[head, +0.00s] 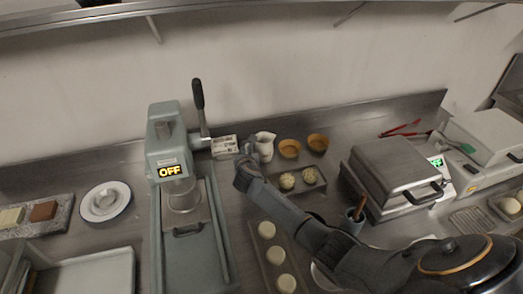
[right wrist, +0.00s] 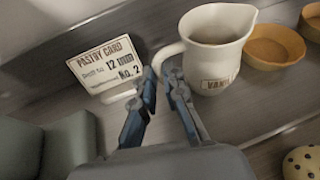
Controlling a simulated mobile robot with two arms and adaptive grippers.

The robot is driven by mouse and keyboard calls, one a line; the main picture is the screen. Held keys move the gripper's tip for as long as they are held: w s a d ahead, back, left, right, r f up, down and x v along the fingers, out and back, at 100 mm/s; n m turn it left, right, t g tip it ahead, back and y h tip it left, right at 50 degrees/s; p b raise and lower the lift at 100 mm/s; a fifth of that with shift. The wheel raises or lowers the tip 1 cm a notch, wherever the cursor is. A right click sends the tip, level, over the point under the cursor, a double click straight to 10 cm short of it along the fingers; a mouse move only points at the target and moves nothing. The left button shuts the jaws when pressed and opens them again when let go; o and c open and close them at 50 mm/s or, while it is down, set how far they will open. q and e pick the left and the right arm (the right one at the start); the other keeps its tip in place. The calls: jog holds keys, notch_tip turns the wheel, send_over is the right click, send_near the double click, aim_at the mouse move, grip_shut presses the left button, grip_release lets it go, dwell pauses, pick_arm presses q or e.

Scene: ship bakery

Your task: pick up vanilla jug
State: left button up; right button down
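The vanilla jug (right wrist: 216,52) is a cream pitcher with a spout at the right and a handle at the left. In the head view the jug (head: 265,146) stands upright on the counter near the wall. My right gripper (right wrist: 162,76) is at the handle side of the jug, with its two fingers apart. The handle curves down to the fingertips; I cannot tell whether they touch it. In the head view my right gripper (head: 245,158) is just left of the jug. My left gripper is not in view.
A pastry card (right wrist: 105,64) stands left of the jug. Two orange-brown bowls (head: 289,148) (head: 318,142) are close on its right. A green press machine (head: 164,145) with a raised lever is at the left. A tray of dough balls (head: 270,258) lies nearer me.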

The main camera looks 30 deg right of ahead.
jog(key=shift+d+r, duration=0.1)
jog(key=shift+r, duration=0.15)
jog(key=shift+w+r, duration=0.1)
jog(key=shift+r, duration=1)
jog(key=s+a+r, duration=0.2)
jog(key=s+r, duration=0.3)
jog(key=s, duration=0.1)
jog(key=s+a+r+b, duration=0.1)
jog(key=s+a+r, duration=0.2)
jog(key=s+r, duration=0.2)
jog(key=shift+v, duration=0.95)
jog(key=shift+s+f, duration=0.1)
jog(key=shift+s, duration=0.05)
